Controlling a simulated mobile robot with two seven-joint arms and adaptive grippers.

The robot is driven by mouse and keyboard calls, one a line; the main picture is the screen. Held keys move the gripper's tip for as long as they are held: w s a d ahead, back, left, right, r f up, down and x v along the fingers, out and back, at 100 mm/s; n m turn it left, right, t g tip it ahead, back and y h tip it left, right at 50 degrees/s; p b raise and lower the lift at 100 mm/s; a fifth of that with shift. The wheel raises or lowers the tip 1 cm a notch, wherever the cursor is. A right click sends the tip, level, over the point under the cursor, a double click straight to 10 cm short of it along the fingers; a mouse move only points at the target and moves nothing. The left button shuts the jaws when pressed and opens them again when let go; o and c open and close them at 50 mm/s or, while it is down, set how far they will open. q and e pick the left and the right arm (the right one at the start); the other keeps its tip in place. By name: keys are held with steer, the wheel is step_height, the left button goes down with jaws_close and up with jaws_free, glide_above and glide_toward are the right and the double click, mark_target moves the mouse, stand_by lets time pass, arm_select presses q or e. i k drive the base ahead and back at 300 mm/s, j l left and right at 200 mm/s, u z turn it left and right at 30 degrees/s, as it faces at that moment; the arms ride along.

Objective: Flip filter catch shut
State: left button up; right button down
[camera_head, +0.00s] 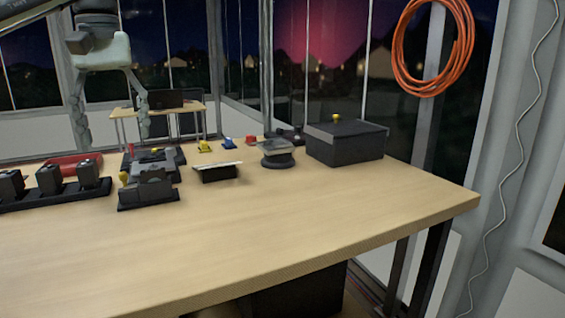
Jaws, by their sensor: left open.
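My left gripper (112,130) hangs at the upper left with its two fingers spread, open and empty, pointing down at the table's back left part. Below and right of it, a dark grey device (150,188) stands on the table, with a yellow knob (124,178) at its left. Behind that is another dark device (172,156) with a yellow piece on top. A dark box (345,149) with a yellow knob on its lid stands at the back right. I cannot tell which of these carries the filter catch, or its position. My right gripper is out of view.
A black rack (50,200) holds several dark blocks at the left. A red tray (72,163), a small flat-topped dark block (217,172) and a round grey device (277,152) stand along the wooden table (250,245). Its front is clear. An orange cable coil (400,60) hangs at the right.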

mark_target(122, 177)
steer(key=k, duration=1.15)
